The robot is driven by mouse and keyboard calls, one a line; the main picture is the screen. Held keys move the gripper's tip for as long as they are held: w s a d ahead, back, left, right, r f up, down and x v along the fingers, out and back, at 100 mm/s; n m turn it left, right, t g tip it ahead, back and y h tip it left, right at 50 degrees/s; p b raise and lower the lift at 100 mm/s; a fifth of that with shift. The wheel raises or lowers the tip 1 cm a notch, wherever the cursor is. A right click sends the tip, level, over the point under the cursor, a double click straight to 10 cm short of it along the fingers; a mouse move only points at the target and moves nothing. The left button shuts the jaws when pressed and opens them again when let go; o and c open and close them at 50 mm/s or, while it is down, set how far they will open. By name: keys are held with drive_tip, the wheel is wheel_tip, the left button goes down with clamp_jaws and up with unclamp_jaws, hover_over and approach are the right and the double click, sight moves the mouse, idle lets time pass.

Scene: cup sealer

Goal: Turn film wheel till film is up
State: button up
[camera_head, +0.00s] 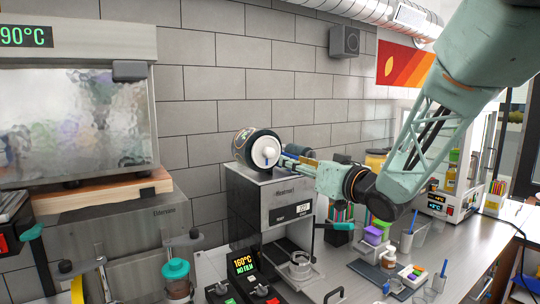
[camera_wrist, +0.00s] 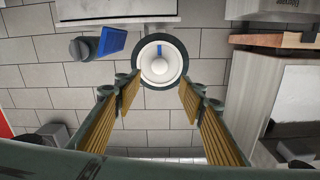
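The film wheel (camera_head: 257,149) is a dark-rimmed roll with a white face and a white hub knob. It sits on top of the grey cup sealer (camera_head: 245,190). In the wrist view the wheel (camera_wrist: 176,50) faces me, with a blue mark above its round white knob (camera_wrist: 160,69). My gripper (camera_head: 288,158) reaches in from the right, close to the wheel's face. In the wrist view my gripper (camera_wrist: 158,88) is open, its ribbed tan fingers on either side of the knob and nothing between them. Contact with the wheel cannot be made out.
A small display (camera_head: 243,263) reads 160°C and NO FILM. A clear cup (camera_head: 299,262) sits in the sealer's lower holder. A large steel machine (camera_head: 80,110) stands at the left. Colored containers (camera_head: 376,232) and cups crowd the counter below my arm. A tiled wall stands behind.

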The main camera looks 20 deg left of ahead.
sight(271, 153)
drive_tip(key=shift+p+x, duration=0.95)
drive_tip(key=shift+x, duration=5.9)
drive_tip(key=c, duration=1.2)
drive_tip(key=shift+o, duration=0.2)
